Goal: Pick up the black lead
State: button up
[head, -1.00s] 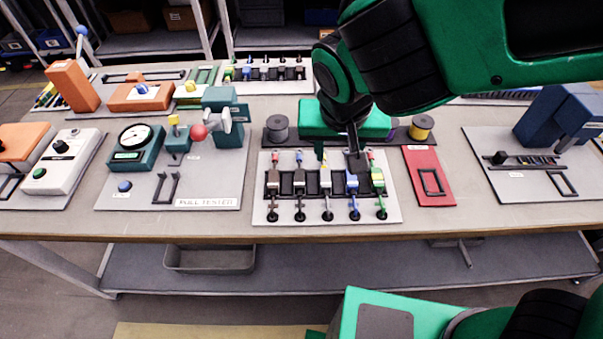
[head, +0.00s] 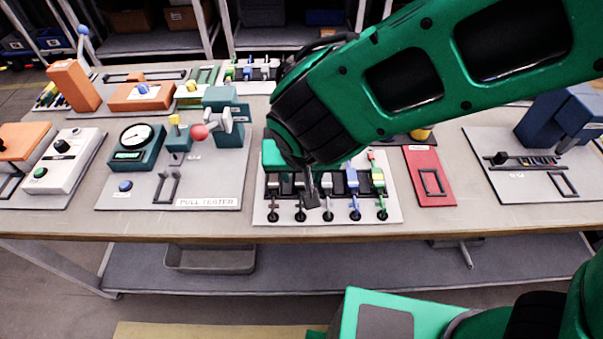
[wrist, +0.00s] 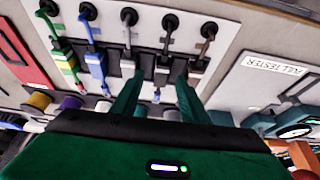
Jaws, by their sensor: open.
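The black lead (head: 300,216) lies on a white board (head: 262,215) in a row of several leads, second from the left in the head view. In the wrist view the black lead (wrist: 166,46) runs down from its round end between my two fingertips. My gripper (wrist: 158,82) is open, with one finger on each side of it. In the head view my gripper (head: 311,190) is low over the row, and my arm hides part of it. I cannot tell whether the fingers touch the lead.
A brown lead (wrist: 206,38) and a white lead (wrist: 128,40) lie close on either side. A blue lead (head: 354,208) and a green-yellow lead (head: 380,207) are farther right in the head view. A pull tester (head: 139,147) stands left, a red plate (head: 421,165) right.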

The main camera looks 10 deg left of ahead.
aim_at(301, 180)
jog(key=shift+x, duration=1.6)
grip_shut()
jog(key=shift+a+r, duration=0.1)
jog(key=shift+r, duration=0.05)
